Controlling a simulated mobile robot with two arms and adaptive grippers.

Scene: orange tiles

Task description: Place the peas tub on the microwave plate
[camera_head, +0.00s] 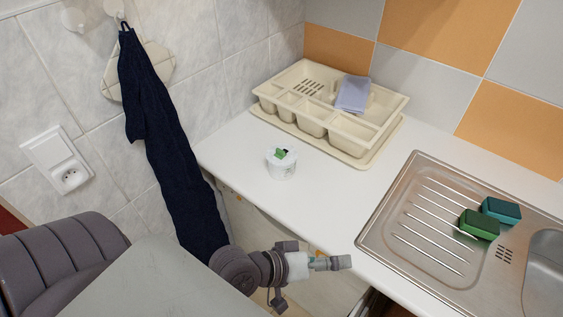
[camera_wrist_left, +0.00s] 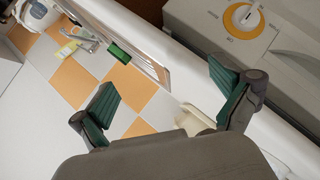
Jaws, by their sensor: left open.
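The peas tub (camera_head: 282,164), a small white tub with a green patch on its top, stands upright on the white counter in front of the cream drying rack. My left gripper (camera_head: 335,263) is low in the head view, in front of the counter's edge and to the right of the tub, apart from it. In the left wrist view its two green-padded fingers (camera_wrist_left: 165,78) are spread wide, with nothing held between them. The microwave plate is not in view. My right gripper is not in view.
The cream rack (camera_head: 373,144) holds a folded lilac cloth (camera_head: 353,94). The steel sink drainer (camera_head: 415,240) carries a green sponge (camera_head: 479,224) and a teal sponge (camera_head: 501,210). A dark towel (camera_head: 172,150) hangs on the left wall. A grey appliance with a dial (camera_wrist_left: 246,19) shows in the wrist view.

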